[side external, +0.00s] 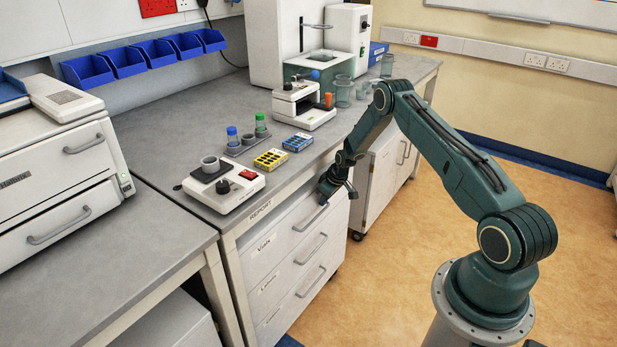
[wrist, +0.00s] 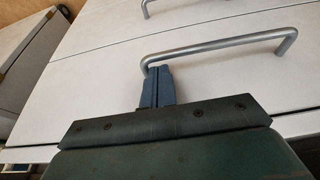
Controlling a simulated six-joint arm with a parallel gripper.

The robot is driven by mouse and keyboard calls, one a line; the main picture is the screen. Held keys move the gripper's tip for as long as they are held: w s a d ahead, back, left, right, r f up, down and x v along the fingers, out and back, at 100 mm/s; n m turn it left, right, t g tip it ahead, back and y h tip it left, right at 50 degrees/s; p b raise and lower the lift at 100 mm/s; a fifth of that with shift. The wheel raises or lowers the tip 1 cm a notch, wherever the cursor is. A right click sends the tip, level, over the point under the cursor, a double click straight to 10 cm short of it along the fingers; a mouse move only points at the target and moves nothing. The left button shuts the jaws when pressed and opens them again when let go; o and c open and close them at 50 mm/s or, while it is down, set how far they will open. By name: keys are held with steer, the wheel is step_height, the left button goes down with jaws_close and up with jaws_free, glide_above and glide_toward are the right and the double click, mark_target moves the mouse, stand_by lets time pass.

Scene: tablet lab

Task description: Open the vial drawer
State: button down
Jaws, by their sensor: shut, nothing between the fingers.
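The vial drawer (side external: 276,237) is the top white drawer under the grey bench, with the label "Vials" on its front. It looks flush with the drawers below it. Its metal bar handle (side external: 310,219) shows in the side view, and a bar handle (wrist: 215,48) crosses the wrist view. My gripper (side external: 325,192) is at the right end of the vial drawer's handle in the side view. In the wrist view my gripper (wrist: 157,86) has its blue fingers shut together, empty, at the handle's left end. I cannot tell whether they touch the bar.
Two more drawers (side external: 290,268) with bar handles lie below. A small white device (side external: 224,190), yellow and blue boxes (side external: 271,159) and capped vials stand on the bench top (side external: 180,155) above. The floor (side external: 390,270) in front of the drawers is clear.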

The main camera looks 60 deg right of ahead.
steer(key=shift+s, duration=0.15)
steer(key=s, duration=2.5)
steer(key=shift+s, duration=0.3)
steer(key=shift+r, duration=0.15)
steer(key=w+v, duration=0.2)
steer(key=v, duration=0.9)
steer(key=shift+r, duration=0.55)
